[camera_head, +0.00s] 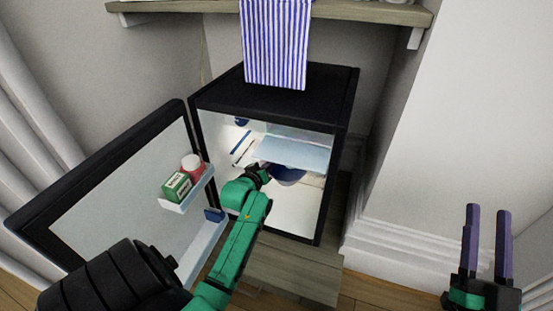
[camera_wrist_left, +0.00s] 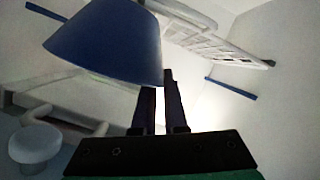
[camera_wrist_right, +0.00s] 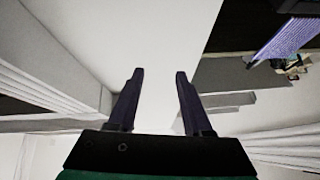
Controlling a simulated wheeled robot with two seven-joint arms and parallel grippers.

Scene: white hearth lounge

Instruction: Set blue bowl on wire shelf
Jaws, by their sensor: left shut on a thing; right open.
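The blue bowl (camera_head: 287,175) is inside the small open fridge, partly hidden by a pale shelf panel and my left arm. In the left wrist view the bowl (camera_wrist_left: 108,42) is large and close, at the fingertips. My left gripper (camera_wrist_left: 161,85) is shut on its edge; in the head view it reaches into the fridge (camera_head: 259,178). The wire shelf (camera_wrist_left: 215,42) shows as a white rack beside and beyond the bowl. I cannot tell whether the bowl touches it. My right gripper (camera_head: 486,235) is open and empty at the right, away from the fridge; it also shows in the right wrist view (camera_wrist_right: 157,85).
The black fridge (camera_head: 300,82) has its door (camera_head: 130,190) swung open to the left. A door bin (camera_head: 190,192) holds a green box and a red-and-white jar. A striped towel (camera_head: 276,45) hangs above from a wooden shelf (camera_head: 370,12). A wooden step (camera_head: 290,270) lies in front.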

